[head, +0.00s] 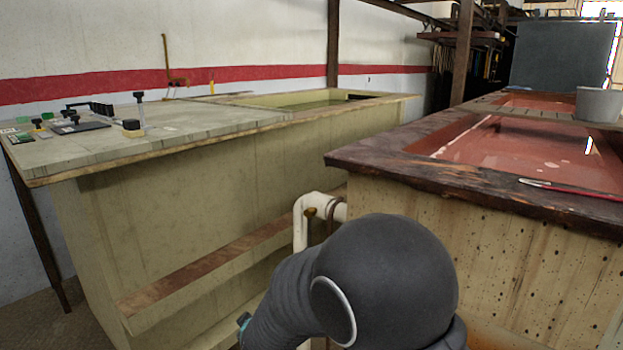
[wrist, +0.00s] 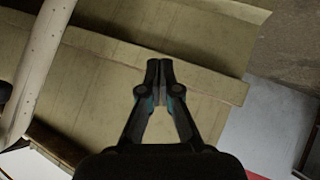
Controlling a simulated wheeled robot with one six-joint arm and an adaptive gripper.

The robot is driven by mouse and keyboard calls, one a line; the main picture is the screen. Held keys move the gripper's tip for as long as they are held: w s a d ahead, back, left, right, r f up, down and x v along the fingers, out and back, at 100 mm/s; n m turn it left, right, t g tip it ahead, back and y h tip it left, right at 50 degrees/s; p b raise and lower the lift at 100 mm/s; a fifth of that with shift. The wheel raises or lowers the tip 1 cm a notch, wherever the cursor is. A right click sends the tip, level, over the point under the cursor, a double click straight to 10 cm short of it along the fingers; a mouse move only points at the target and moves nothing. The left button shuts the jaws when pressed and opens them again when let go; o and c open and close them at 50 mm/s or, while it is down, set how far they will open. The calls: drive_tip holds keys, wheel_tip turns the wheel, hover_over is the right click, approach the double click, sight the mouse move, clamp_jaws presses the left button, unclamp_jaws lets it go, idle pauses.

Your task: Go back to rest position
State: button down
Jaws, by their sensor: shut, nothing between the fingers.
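My gripper (wrist: 160,68) shows in the wrist view with its two black fingers closed together at the tips and nothing between them. Behind it in that view are the pale yellow-green panels of the cabinet side (wrist: 190,60). In the head view my dark arm fills the lower middle, and the fingers are hidden there. The arm is in front of the gap between the yellow-green cabinet and the right-hand basin unit.
The yellow-green cabinet (head: 180,210) stands left, with small black-handled items (head: 76,119) on its top. The basin unit (head: 480,240) stands right, holding a red basin, a red pen-like item (head: 570,188) and a grey pot (head: 598,104). White pipes (head: 304,212) run between them.

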drive_tip(key=s+d+r+m+g+h, duration=0.1)
drive_tip(key=s+d+r+m, duration=0.2)
drive_tip(key=s+d, duration=0.6)
drive_tip(key=s+d+r+m+g+h, duration=0.1)
drive_tip(key=s+d+r+m, duration=0.2)
drive_tip(key=s+d+r, duration=0.5)
drive_tip(key=s+d+r+m+g+h, duration=0.1)
drive_tip(key=s+d+r+m, duration=0.3)
drive_tip(key=s+d, duration=0.7)
wheel_tip(320, 180, up, 2)
drive_tip(key=shift+d+r+g+h, duration=0.3)
drive_tip(key=shift+d+g, duration=0.2)
drive_tip(key=shift+d, duration=0.65)
drive_tip(key=shift+f, duration=0.1)
